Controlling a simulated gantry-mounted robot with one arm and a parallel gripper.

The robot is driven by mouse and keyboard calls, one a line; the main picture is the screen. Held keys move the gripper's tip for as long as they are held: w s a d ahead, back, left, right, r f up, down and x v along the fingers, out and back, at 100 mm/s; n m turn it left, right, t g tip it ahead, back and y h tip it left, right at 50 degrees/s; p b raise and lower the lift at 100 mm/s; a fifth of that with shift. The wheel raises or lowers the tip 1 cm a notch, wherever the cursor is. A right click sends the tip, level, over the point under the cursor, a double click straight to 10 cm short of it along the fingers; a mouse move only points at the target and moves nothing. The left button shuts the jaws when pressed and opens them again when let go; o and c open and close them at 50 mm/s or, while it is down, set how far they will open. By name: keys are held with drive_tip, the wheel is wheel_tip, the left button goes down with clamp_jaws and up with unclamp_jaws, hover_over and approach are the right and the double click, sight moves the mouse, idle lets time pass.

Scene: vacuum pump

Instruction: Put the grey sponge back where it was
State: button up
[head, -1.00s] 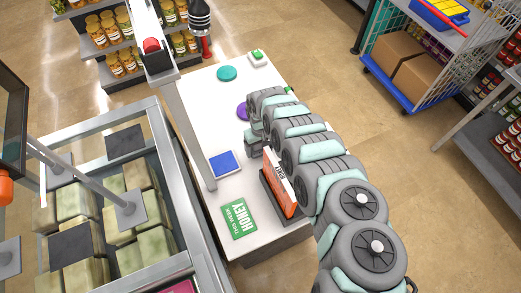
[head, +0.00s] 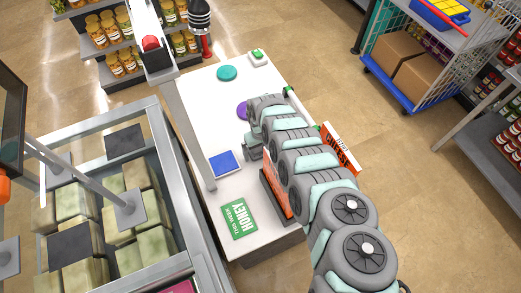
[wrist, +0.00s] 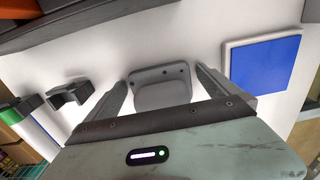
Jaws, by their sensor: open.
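In the wrist view my gripper (wrist: 161,76) is open over the white table. Its fingers stand on either side of a grey rounded block (wrist: 162,95) with small dark spots along its far edge. The block looks like the grey sponge, but I cannot tell for sure. I see no clear contact of the fingers with it. In the head view my arm covers the block, and the gripper end (head: 253,150) shows only in part, between the purple disc and the blue pad.
A blue pad (head: 225,164) lies left of the gripper and also shows in the wrist view (wrist: 264,61). An orange sign (head: 340,150) is beside my arm.

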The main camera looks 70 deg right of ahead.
drive_tip(key=shift+r, duration=6.15)
